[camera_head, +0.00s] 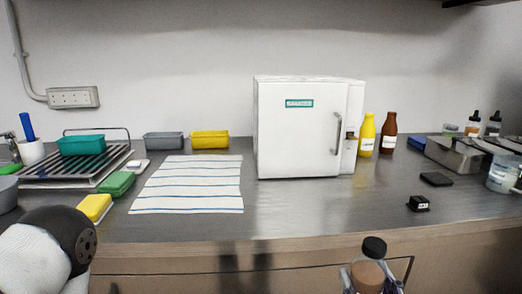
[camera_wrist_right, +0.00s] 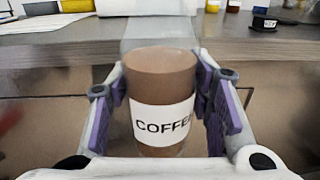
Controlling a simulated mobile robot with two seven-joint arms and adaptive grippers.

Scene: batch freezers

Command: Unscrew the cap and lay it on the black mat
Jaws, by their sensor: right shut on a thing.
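A clear jar of brown contents (camera_head: 368,275) has a black cap (camera_head: 374,247) on its top. My right gripper (camera_head: 372,284) is shut on the jar and holds it upright in front of the counter edge. In the right wrist view the jar (camera_wrist_right: 160,95) sits between both fingers (camera_wrist_right: 162,108), with a white label reading "COFFEE", partly hidden by a finger. Its cap does not show there. A small flat black mat (camera_head: 436,179) lies bare on the counter at the right. My left arm shows at the lower left, but its gripper is out of view.
A small black block with a label (camera_head: 418,204) sits near the mat. A white freezer (camera_head: 297,130) stands at the back, with yellow and brown bottles beside it. A metal container (camera_head: 455,155) stands at the right. The counter's front middle is clear, right of a striped cloth (camera_head: 190,184).

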